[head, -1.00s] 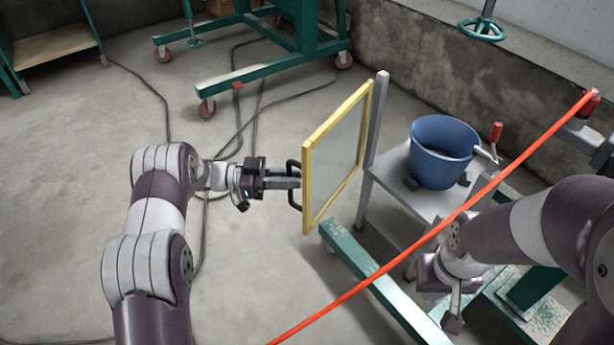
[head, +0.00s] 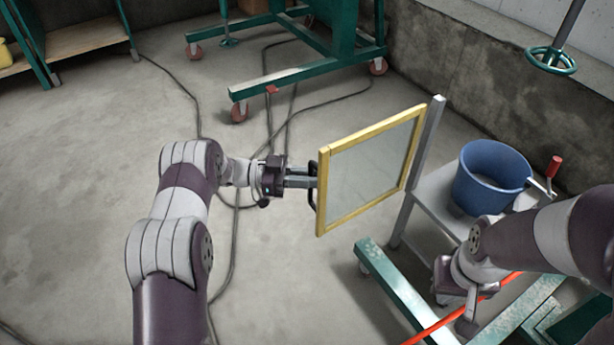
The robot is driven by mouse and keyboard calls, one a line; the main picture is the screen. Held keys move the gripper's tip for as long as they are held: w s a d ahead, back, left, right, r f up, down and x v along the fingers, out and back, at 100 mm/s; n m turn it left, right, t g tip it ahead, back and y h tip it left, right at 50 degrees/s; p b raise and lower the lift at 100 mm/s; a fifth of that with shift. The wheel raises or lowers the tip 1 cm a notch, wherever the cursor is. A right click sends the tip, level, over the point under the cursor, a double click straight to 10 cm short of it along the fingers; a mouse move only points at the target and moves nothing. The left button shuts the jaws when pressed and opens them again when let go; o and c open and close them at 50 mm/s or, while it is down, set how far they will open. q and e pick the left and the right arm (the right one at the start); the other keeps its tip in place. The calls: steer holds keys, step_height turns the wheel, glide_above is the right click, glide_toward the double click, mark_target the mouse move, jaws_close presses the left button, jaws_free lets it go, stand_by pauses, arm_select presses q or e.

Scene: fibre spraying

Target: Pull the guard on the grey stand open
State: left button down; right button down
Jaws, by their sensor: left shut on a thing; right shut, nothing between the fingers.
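The guard (head: 370,167) is a clear panel in a yellow frame, joined along its right side to the upright post of the grey stand (head: 430,190). It stands swung out to the left of the stand, its face turned towards me. A dark handle (head: 313,185) is on its left edge. My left gripper (head: 312,182) is shut on this handle; the fingers partly hide it. My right gripper (head: 466,322) is shut and empty, low in front of the stand, apart from the guard.
A blue bucket (head: 490,178) sits on the stand, beside a red-handled lever (head: 554,167). An orange-red line (head: 430,332) runs past my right gripper. A green wheeled frame (head: 300,70) and cables lie behind.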

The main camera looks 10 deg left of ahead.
arm_select(q)
steer(key=shift+w+d+r, duration=0.1)
steer(key=shift+d+r, duration=0.05)
steer(key=c, duration=1.4)
jaws_free()
steer(key=shift+o, duration=0.8)
steer(key=shift+w+d, duration=0.1)
steer(key=shift+d, duration=0.2)
arm_select(e)
steer(key=shift+d, duration=0.25)
arm_select(q)
steer(key=shift+a, duration=0.1)
